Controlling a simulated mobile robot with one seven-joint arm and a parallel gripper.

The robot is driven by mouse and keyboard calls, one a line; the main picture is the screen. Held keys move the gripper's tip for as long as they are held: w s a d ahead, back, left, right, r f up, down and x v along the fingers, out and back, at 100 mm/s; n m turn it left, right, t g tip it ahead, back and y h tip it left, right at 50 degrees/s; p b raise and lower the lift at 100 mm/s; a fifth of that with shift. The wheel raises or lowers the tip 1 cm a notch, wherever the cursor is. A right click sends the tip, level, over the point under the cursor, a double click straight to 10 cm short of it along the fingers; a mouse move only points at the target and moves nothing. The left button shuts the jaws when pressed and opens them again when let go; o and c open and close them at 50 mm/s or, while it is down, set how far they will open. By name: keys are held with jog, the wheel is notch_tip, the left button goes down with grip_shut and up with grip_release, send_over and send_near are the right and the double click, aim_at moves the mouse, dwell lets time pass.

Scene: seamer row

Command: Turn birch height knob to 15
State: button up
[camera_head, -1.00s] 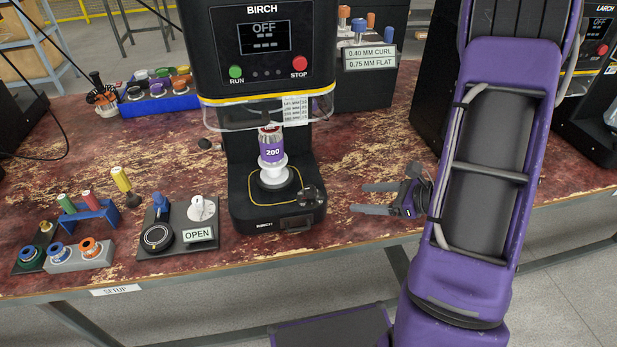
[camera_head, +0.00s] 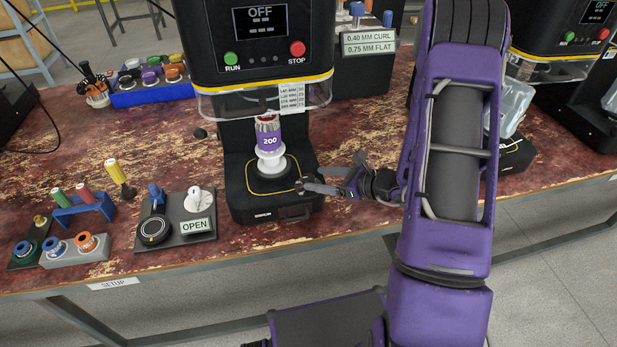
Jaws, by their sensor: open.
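The BIRCH seamer has its dark base (camera_head: 240,203) in the middle of the table, with a display (camera_head: 260,20) reading OFF.
A clear guard (camera_head: 225,103) with a printed chart (camera_head: 291,97) hangs above the can. A plate with an OPEN label (camera_head: 195,226) and a white knob (camera_head: 198,199) lies left of the base. LARCH's machine (camera_head: 560,40) stands at the right.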

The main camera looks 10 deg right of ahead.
aim_at(309, 177)
jog(key=shift+x, duration=2.05)
grip_shut()
